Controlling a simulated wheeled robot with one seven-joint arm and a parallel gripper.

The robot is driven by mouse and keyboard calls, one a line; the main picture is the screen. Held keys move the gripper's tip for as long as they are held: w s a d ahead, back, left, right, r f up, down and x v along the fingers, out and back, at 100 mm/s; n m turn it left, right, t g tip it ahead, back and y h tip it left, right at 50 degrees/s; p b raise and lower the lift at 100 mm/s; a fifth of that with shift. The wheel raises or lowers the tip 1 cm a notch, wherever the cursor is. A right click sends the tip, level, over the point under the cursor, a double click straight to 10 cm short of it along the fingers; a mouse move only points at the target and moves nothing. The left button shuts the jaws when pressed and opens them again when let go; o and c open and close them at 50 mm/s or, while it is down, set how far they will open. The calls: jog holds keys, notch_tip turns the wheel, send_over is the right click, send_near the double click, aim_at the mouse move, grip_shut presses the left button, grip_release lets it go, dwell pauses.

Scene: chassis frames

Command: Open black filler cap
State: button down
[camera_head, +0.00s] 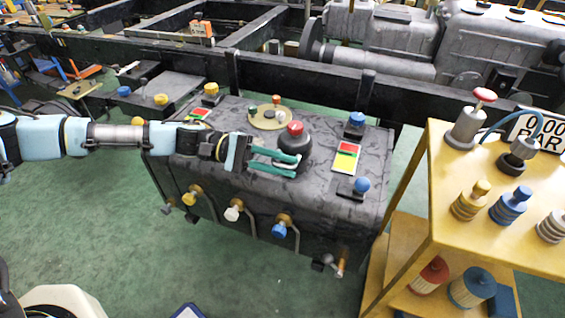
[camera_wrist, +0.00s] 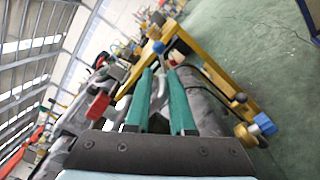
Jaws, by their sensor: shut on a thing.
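The black rounded cap (camera_head: 296,147) with a red top stands upright on the dark metal tank (camera_head: 225,135). My gripper (camera_head: 298,165) reaches in from the left. Its two teal fingers lie level at the lower front of the black cap, with a small pale part at their tips. The fingers hide part of the cap's lower side. In the wrist view my gripper (camera_wrist: 161,72) has its fingers pointing away, with a narrow gap and greyish material between them. How the fingertips bear on the cap is hard to make out.
Blue caps (camera_head: 356,119), a yellow cap (camera_head: 211,89) and coloured label plates (camera_head: 346,157) share the tank top. Valves (camera_head: 233,210) line its front. A yellow shelf (camera_head: 445,225) with several filters stands close on the right. A dark chassis rail (camera_head: 300,77) runs behind.

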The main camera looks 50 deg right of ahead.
aim_at(289, 128)
jog(key=shift+r+p, duration=0.1)
jog(key=shift+p, duration=0.25)
jog(key=shift+d+r+n+p, duration=0.15)
jog(key=shift+r+n+p, duration=0.8)
jog(key=shift+p, duration=0.15)
jog(key=d+r+n+p, duration=0.1)
jog(key=p, duration=0.1)
jog(key=d+r+n+p, duration=0.1)
jog(key=r+n, duration=0.1)
jog(key=w+r+n+p, duration=0.1)
jog(key=n+p, duration=0.1)
jog(key=shift+d+r+p, duration=0.35)
jog(key=shift+d+r, duration=0.05)
jog(key=d+r+n, duration=0.1)
jog(key=w+d+n+p, duration=0.1)
jog(key=d+n, duration=0.1)
jog(key=d+r+n+p, duration=0.1)
jog(key=n, duration=0.1)
jog(key=shift+w+d+r, duration=0.25)
jog(key=shift+d+r, duration=0.1)
jog(key=shift+w+d+r+n, duration=0.1)
jog(key=shift+w+d+n, duration=0.15)
jog(key=shift+d+n, duration=0.35)
jog(key=shift+w+d+n, duration=0.25)
jog(key=shift+d+n, duration=0.2)
jog(key=shift+d, duration=0.25)
jog(key=shift+w+d+r+n, duration=0.1)
jog(key=shift+w+d+n, duration=0.15)
jog(key=shift+d+n, duration=0.35)
jog(key=shift+d+f, duration=0.1)
